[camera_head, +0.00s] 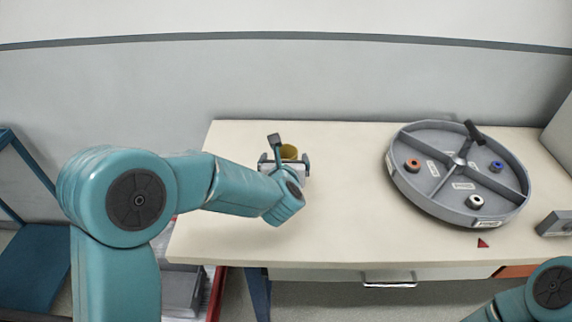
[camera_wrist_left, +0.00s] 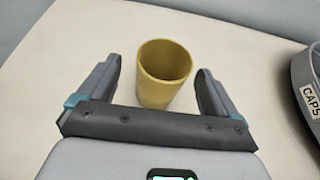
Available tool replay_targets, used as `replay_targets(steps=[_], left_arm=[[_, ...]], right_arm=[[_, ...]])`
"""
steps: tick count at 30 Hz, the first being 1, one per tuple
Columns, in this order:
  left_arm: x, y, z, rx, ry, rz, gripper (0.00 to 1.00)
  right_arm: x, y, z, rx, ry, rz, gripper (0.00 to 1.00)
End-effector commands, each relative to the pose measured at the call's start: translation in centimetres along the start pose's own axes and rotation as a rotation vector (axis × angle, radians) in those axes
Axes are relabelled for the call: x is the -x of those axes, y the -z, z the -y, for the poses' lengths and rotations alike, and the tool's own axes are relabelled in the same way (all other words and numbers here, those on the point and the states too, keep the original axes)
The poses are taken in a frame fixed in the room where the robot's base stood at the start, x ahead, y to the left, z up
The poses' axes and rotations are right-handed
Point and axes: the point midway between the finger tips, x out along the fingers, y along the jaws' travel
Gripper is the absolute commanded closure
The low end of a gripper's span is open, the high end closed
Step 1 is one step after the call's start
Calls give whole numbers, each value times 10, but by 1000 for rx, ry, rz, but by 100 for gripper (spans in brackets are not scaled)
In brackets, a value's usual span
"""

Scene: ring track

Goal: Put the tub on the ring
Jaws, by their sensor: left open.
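The yellow tub (camera_head: 289,152) stands upright on the table, mostly hidden behind my left gripper (camera_head: 284,160) in the head view. In the left wrist view the tub (camera_wrist_left: 164,76) is open at the top and sits between the two fingers of the left gripper (camera_wrist_left: 160,88), with a gap on each side. The left gripper is open and empty. The ring (camera_head: 460,170) is a grey round tray with spokes on the right of the table. It holds an orange, a blue and a white round piece in separate compartments. My right gripper is out of view.
A dark handle (camera_head: 473,131) stands at the ring's back edge. A red triangle (camera_head: 483,243) marks the table in front of the ring. A grey box (camera_head: 555,223) sits at the right edge. The table (camera_head: 345,215) between tub and ring is clear.

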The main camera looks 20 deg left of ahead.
Motion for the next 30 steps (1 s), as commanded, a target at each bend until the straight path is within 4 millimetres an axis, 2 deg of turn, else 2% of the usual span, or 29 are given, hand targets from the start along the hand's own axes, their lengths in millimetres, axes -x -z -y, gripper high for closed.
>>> replay_targets(steps=[9,18,23,26,30], left_arm=[[-44,3,3,0,-2,-1,7],[-50,4,3,0,0,-1,7],[-50,4,3,0,0,-1,59],[-50,4,3,0,0,-1,68],[-50,4,3,0,0,-1,68]], right_arm=[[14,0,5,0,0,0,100],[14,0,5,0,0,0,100],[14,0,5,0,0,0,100],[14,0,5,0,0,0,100],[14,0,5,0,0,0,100]])
